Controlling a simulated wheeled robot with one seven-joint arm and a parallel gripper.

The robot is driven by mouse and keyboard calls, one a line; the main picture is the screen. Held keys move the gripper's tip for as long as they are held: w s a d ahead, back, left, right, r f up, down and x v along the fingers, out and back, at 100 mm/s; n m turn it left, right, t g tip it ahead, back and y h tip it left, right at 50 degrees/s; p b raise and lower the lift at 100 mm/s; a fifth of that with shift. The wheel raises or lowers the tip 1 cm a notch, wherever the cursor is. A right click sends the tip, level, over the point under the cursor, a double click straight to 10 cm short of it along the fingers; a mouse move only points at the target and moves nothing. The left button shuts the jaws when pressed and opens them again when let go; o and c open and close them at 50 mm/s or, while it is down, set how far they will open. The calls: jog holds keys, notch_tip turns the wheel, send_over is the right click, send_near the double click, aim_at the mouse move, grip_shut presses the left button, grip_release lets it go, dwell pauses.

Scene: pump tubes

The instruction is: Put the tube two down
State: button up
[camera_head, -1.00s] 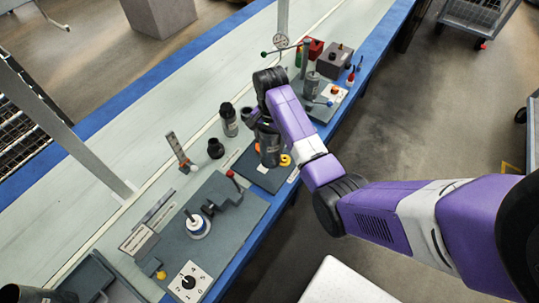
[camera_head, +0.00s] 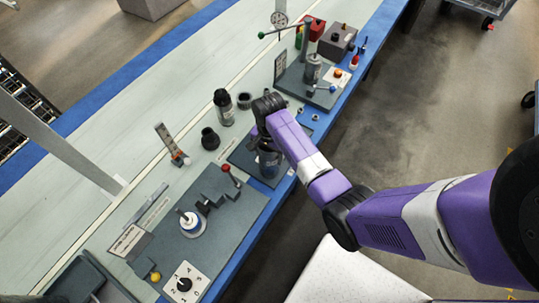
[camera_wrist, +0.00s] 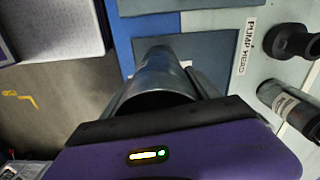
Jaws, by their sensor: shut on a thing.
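My gripper (camera_head: 262,136) is shut on a dark grey metal tube (camera_head: 268,164), which hangs upright below it over a dark mat (camera_head: 239,154) near the table's front edge. In the wrist view the tube (camera_wrist: 160,72) sits between the fingers, and part of it is hidden by them. I cannot tell whether its lower end touches the mat or read a number on it. A second, labelled dark tube (camera_head: 224,110) stands upright to the left behind my gripper; it also shows in the wrist view (camera_wrist: 290,104).
A black flared part (camera_head: 210,139) and a dark ring (camera_head: 244,101) stand near the second tube. A fixture plate with a red-knobbed lever (camera_head: 226,168) lies to the left. A press-like stand (camera_head: 312,70) with a green-knobbed lever is to the right. A "PUMP HEAD" label (camera_wrist: 243,48) lies beside the mat.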

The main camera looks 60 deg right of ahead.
jog(key=shift+w+f, duration=0.1)
jog(key=o, duration=1.8)
jog(key=shift+c, duration=0.2)
